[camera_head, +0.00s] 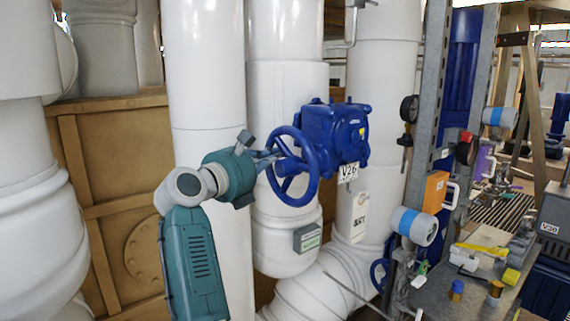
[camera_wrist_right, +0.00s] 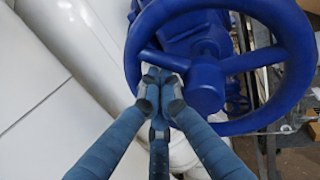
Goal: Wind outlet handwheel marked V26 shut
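My right gripper (camera_head: 272,160) reaches in from the left to the wheel. In the right wrist view, the wheel (camera_wrist_right: 301,75) shows its rim, hub and spokes. The fingers of my right gripper (camera_wrist_right: 160,90) are drawn together there, tips beside the hub and just under a spoke. I see nothing held between them; whether they touch the spoke I cannot tell. My left gripper is not in view.
Large white pipes (camera_head: 208,70) stand behind and beside the wheel. A grey steel post (camera_head: 425,130) with gauges and an orange box (camera_head: 433,191) stands to the right. A cluttered bench (camera_head: 470,285) is at lower right.

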